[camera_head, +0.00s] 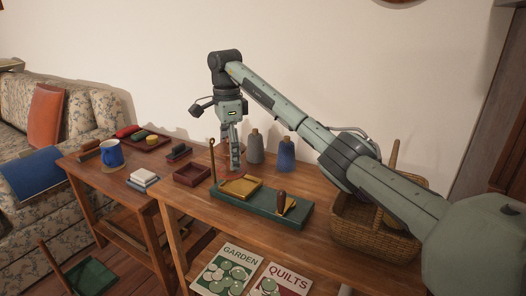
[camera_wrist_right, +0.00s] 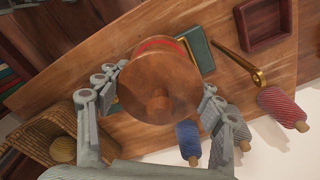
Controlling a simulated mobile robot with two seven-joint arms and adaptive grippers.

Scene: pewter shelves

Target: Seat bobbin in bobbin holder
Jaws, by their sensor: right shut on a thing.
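My right gripper (camera_head: 235,160) points down above the table, just behind the green board. In the right wrist view my right gripper (camera_wrist_right: 158,98) is shut around a large wooden bobbin (camera_wrist_right: 158,88) with a red band. The bobbin's round wooden end and short peg face the camera. In the head view the fingers mostly hide it. The green board (camera_head: 290,217), seemingly the bobbin holder, carries a yellow tray (camera_head: 240,187) and a dark-handled piece (camera_head: 281,203). A thin brass post (camera_head: 212,162) stands at its left end. The held bobbin is apart from the post. My left gripper is not in view.
A grey spool (camera_head: 255,148) and a blue spool (camera_head: 286,153) stand behind the board. A red spool (camera_wrist_right: 281,106) shows in the wrist view. A wicker basket (camera_head: 370,240) is at right, a dark red tray (camera_head: 192,174) at left. The board's front strip of table is clear.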

